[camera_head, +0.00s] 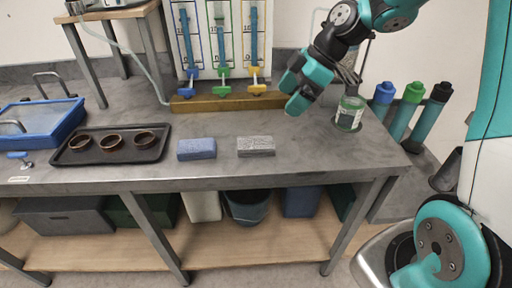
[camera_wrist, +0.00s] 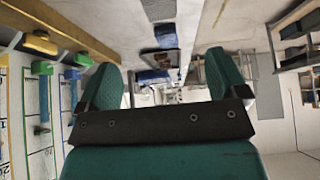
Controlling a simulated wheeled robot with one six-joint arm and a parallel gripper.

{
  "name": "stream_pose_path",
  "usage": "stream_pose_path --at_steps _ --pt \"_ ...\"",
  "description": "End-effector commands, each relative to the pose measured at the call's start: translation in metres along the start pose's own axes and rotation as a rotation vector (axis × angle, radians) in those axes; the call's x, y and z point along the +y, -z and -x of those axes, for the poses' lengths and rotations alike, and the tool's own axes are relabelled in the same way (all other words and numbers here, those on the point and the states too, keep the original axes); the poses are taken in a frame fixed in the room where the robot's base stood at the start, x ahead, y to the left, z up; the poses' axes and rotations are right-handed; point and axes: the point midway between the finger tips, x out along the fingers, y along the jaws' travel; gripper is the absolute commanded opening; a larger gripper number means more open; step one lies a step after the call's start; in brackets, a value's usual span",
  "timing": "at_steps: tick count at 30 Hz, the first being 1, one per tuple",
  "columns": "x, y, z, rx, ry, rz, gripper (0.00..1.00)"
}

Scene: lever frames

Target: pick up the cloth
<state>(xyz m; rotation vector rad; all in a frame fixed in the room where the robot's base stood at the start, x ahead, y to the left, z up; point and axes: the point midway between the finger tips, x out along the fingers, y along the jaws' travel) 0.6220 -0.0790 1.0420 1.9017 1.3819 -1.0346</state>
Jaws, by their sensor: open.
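Two small folded-looking pads lie apart on the grey workbench (camera_head: 300,165). One is blue (camera_head: 197,149) and the other, to its right, is light grey (camera_head: 256,146). I cannot tell for certain which is the cloth. In the wrist view the grey pad (camera_wrist: 158,10) is at the top edge, with the blue pad (camera_wrist: 165,35) just below it. My gripper (camera_head: 292,92) is above the bench, to the right of and higher than both pads. It also shows in the wrist view (camera_wrist: 160,64), with its two teal fingers wide apart and nothing between them.
A dark tray (camera_head: 92,157) with several brown cups and a blue bin (camera_head: 42,124) stand at left. A wooden ledge (camera_head: 225,103) runs behind the pads. The bench in front of the bottle is clear.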

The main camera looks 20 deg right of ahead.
Motion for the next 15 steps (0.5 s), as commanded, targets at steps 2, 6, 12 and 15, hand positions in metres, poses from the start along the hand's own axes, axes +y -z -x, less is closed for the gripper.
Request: stream_pose_path --at_steps 2,6,12,15 --pt "-0.002 0.001 -0.02 0.0 0.009 -0.001 0.92" --pt "-0.002 0.001 -0.052 -0.002 0.008 -0.001 0.92" --pt "-0.001 0.0 -0.087 -0.001 0.005 -0.002 0.92" --pt "-0.001 0.0 -0.095 -0.001 0.003 -0.002 0.92"
